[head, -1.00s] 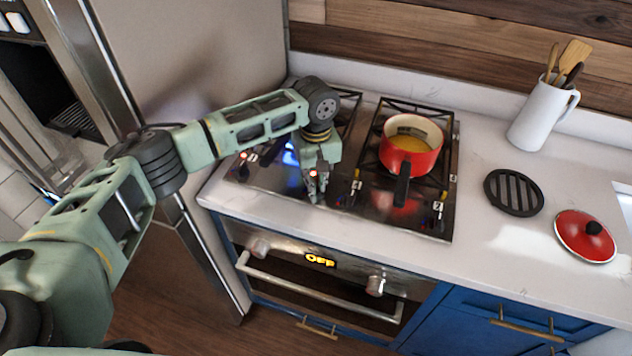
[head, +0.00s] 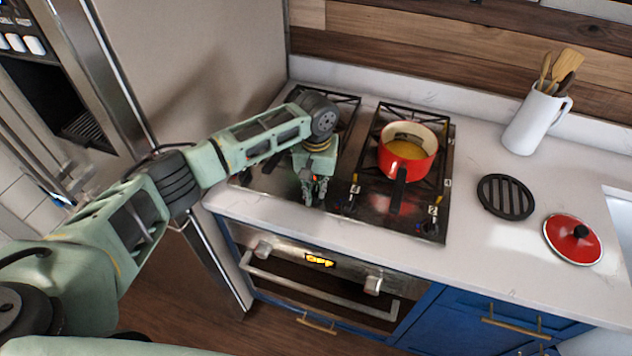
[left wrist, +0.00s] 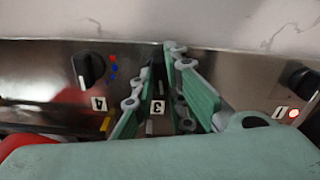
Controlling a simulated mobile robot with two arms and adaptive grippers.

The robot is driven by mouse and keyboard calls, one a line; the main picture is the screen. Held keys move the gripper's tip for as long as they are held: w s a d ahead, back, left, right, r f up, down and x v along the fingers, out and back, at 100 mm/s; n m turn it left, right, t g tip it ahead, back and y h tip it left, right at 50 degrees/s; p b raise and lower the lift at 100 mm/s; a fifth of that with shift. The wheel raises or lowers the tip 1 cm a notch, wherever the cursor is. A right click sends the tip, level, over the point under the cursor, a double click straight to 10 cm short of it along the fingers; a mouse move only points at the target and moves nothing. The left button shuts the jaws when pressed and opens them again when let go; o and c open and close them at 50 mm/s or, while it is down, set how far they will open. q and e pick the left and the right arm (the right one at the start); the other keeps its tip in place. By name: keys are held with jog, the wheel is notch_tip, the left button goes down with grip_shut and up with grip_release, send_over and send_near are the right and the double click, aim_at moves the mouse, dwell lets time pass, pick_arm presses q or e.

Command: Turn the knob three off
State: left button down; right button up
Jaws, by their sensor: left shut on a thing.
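My left gripper (head: 314,190) reaches down over the front of the stove. It also shows in the left wrist view (left wrist: 168,85), its fingers closed around knob three (left wrist: 157,72). Only a dark strip of that knob shows between the fingers, so its angle is hard to read. The label 3 (left wrist: 158,107) lies between the fingers. The gas stove (head: 375,220) has a dark steel top. In the head view the gripper hides knob three. No blue flame shows beside the gripper. My right gripper is not in view.
Black knob four (left wrist: 89,70) is left of the fingers and knob one (left wrist: 303,80), with a lit red light, is right. A red pot (head: 408,158) stands on the right burner. A trivet (head: 506,197), red lid (head: 573,240) and utensil jug (head: 536,118) are on the counter.

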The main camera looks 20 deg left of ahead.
aim_at(316, 191)
pick_arm(q)
jog(key=shift+m+p, duration=0.55)
jog(key=shift+m, duration=0.55)
jog(key=c, duration=1.8)
grip_release()
jog(key=shift+o, duration=0.2)
jog(key=shift+r, duration=0.25)
notch_tip(316, 191, up, 12)
jog(key=shift+f, duration=0.2)
